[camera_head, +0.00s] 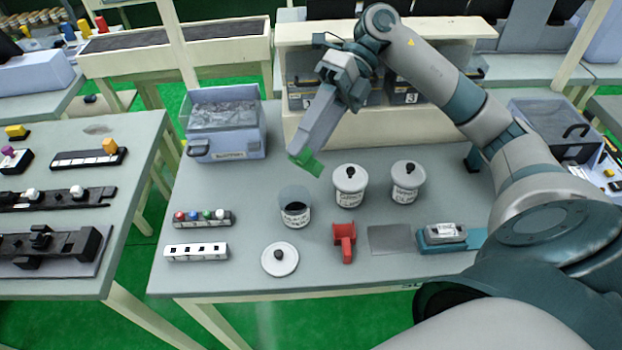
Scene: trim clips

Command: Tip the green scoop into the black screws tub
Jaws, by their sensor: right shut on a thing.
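My right gripper (312,148) is shut on the green scoop (306,163) and holds it above the table, pointing down. Much of the scoop is hidden by the fingers, and I cannot tell what is in it. The open tub (295,216) stands upright below and slightly left of the scoop, with dark contents and a clear upper rim. Its label is too small to read surely, but it looks like the black screws tub. The scoop is apart from the tub. My left gripper is not in view.
Two lidded white tubs (350,195) (404,193) stand right of the open tub. A loose lid (283,264) and a red scoop (344,240) lie in front. A labelled block (440,238), two strips (203,221) (196,252) and a blue bin (226,144) surround them.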

